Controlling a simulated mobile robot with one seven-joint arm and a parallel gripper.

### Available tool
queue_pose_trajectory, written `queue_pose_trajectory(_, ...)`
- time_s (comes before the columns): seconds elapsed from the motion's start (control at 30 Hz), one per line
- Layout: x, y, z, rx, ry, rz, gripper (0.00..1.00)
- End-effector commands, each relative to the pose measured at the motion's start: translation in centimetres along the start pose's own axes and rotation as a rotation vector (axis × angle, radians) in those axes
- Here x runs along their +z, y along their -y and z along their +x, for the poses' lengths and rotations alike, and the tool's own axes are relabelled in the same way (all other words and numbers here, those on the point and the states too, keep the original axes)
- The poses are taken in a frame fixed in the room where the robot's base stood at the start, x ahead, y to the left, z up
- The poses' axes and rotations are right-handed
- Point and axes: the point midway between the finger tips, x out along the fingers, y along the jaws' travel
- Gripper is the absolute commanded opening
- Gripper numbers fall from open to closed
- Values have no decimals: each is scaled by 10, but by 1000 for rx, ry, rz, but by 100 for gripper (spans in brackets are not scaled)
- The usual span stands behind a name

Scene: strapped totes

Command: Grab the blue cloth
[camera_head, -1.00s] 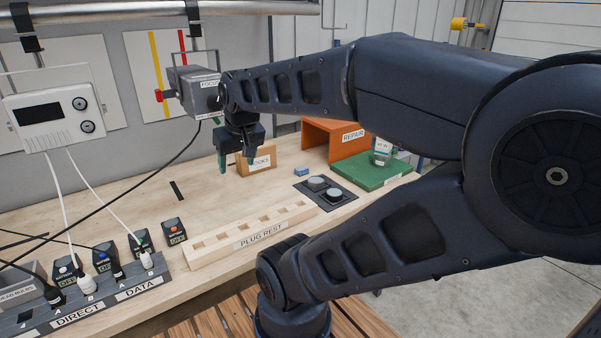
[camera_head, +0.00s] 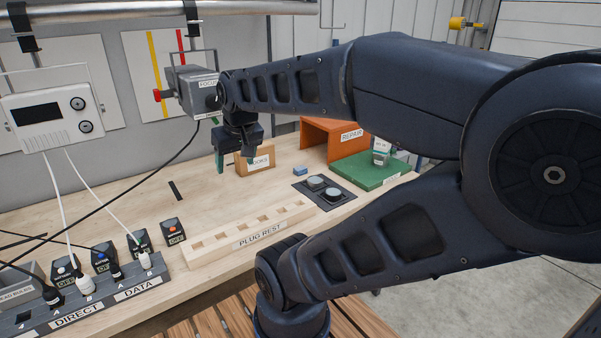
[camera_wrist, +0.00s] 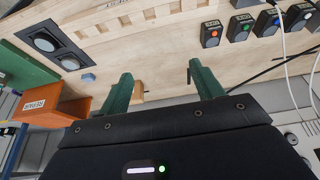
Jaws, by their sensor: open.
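A small blue piece, which looks like the folded blue cloth (camera_head: 300,171), lies on the wooden bench between the HOOKS box and the dark pad. It also shows in the wrist view, left of the fingers (camera_wrist: 88,77). My gripper (camera_head: 235,162) has green fingers, pointing down, spread apart and empty. It is above the bench in front of the HOOKS box, to the left of the cloth and apart from it. In the wrist view the open fingers (camera_wrist: 160,72) have bare bench between their tips.
The HOOKS box (camera_head: 270,161) stands just behind my gripper. An orange REPAIR box (camera_head: 318,139) and a green board (camera_head: 371,170) are at the back right. A dark pad with two round discs (camera_head: 323,191) and the PLUG REST (camera_head: 259,237) are nearer. Cables hang at the left.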

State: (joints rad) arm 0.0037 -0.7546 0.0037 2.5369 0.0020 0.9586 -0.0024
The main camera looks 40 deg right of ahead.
Motion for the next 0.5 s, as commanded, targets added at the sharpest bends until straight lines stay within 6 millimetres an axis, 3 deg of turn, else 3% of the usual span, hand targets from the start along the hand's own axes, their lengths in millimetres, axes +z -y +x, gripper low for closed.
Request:
queue_pose_trajectory(0.27,-3,-2,1,2,2,-10,65)
queue_pose_trajectory(0.5,-40,-25,12,33,34,-149,65)
